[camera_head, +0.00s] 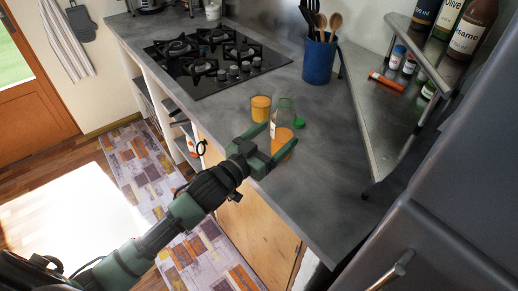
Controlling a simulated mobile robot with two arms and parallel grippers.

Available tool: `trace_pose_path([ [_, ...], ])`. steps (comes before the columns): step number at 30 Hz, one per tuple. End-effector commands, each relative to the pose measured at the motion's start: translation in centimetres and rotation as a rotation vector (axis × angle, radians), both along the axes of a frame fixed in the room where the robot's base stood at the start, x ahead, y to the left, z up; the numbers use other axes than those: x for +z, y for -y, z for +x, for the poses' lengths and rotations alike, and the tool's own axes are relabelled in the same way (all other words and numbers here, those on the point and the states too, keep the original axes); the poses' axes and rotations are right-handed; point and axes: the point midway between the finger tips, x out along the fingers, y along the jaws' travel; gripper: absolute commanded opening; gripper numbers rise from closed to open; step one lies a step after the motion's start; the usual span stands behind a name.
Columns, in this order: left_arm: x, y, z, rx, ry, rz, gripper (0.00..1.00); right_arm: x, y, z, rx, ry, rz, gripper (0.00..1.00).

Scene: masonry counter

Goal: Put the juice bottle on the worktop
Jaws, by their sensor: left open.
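The juice bottle (284,117) is clear, with orange juice in its lower part. It stands on the grey worktop (320,185) near the front edge. My left gripper (281,138) is open, with its green fingers on either side of the bottle's lower part. Whether the fingers touch the bottle cannot be told. The palm side of the gripper hides part of the bottle's base. My right gripper is not in view.
A glass of orange juice (261,108) stands close left of the bottle. A green cap (299,123) lies at its right. A black hob (215,62) is further back, a blue utensil pot (320,60) behind, and a metal shelf (385,125) with bottles at right. The front-right worktop is clear.

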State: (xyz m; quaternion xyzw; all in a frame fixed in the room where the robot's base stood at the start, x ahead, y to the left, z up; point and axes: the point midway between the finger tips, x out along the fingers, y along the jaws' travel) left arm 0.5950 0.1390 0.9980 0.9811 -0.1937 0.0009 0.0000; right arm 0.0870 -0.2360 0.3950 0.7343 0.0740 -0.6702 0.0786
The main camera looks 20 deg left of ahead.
Motion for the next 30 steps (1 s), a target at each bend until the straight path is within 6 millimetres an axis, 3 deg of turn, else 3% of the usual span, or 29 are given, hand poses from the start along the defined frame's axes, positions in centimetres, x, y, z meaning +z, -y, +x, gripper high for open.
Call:
trace_pose_path([
  [6, -0.4, -1.9, -4.7, 0.0, -0.004, 0.002, 0.79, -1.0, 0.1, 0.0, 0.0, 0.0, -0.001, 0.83],
  [12, -0.2, -3.0, -7.2, 0.0, -0.002, 0.0, 0.79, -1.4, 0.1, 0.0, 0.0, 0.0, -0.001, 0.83],
  [30, 0.0, -3.3, -7.9, 0.0, 0.0, 0.0, 0.79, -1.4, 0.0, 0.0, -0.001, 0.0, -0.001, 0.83],
])
